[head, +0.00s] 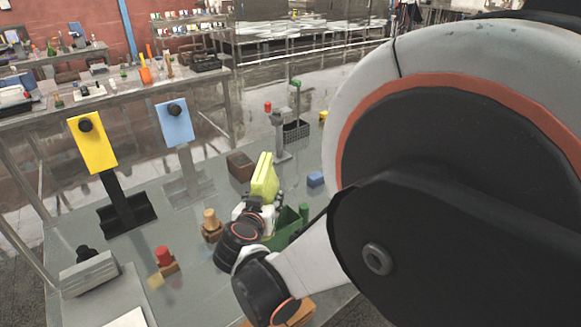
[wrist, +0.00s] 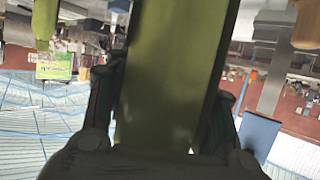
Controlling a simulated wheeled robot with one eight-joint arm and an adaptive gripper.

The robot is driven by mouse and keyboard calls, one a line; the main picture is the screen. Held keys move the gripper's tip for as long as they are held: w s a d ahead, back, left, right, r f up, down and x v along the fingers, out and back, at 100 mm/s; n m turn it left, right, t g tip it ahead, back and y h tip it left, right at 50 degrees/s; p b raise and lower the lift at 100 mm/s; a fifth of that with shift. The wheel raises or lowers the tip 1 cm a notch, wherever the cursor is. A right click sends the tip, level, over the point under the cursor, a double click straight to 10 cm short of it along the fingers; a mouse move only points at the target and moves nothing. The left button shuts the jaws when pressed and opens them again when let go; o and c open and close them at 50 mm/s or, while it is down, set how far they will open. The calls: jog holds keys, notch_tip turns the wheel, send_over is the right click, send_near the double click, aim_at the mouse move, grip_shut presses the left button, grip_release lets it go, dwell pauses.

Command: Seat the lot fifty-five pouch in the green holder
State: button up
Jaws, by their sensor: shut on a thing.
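My gripper (head: 258,203) is shut on a yellow-green pouch (head: 265,176), which stands up above the fingers, slightly tilted. In the wrist view the pouch (wrist: 170,75) fills the middle between the two fingers (wrist: 165,110); no lot marking is readable on it. The green holder (head: 287,227) is on the table just right of and beyond my wrist, partly hidden by my arm. The pouch appears above and behind the holder in the picture; I cannot tell the gap between them.
A peg on a brown block (head: 211,224) and a red-topped piece (head: 164,258) lie left. Yellow (head: 92,144) and blue (head: 175,124) panels stand behind. My arm hides the right side.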

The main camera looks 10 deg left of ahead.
jog(key=shift+f+b, duration=0.4)
jog(key=shift+f, duration=0.05)
jog(key=o, duration=1)
jog(key=shift+c, duration=0.2)
jog(key=shift+r, duration=0.2)
